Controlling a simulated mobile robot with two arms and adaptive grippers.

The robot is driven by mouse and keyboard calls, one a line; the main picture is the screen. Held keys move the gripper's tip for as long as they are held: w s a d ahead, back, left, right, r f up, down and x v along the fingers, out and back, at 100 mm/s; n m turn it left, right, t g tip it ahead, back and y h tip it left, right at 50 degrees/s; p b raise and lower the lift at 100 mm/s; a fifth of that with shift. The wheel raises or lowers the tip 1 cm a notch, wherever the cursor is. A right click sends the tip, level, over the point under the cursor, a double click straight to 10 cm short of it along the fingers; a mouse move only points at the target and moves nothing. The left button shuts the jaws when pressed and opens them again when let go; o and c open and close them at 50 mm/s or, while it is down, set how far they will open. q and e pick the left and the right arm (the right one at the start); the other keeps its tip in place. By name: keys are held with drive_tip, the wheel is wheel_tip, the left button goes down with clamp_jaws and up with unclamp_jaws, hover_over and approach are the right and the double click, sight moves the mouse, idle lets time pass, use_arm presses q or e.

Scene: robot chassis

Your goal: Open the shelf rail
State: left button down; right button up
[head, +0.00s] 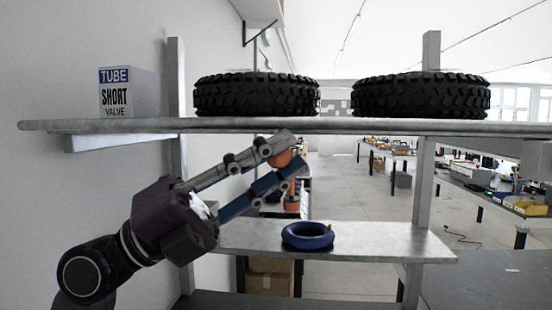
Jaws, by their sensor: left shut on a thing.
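A long grey bar-like edge (400,126) runs across the front of the upper shelf; I cannot tell whether it is the rail that opens. My left gripper (294,155) reaches up from the lower left, just below this edge. Its grey and blue fingers are closed on a small orange part (282,159), mostly hidden between the tips. I cannot tell whether this part is fixed to the shelf. My right gripper is not in view.
Two black tyres (256,95) (420,96) and a box labelled TUBE SHORT VALVE (128,92) stand on the upper shelf. A blue ring-shaped tube (307,236) lies on the lower shelf (400,244). A grey upright (423,185) stands at right. Workbenches are farther back.

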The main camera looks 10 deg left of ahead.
use_arm(q)
drive_tip(key=shift+w+a+f, duration=0.1)
drive_tip(key=shift+w, duration=0.35)
drive_tip(key=c, duration=1.8)
unclamp_jaws()
drive_tip(key=shift+o, duration=0.9)
drive_tip(key=shift+w, duration=0.2)
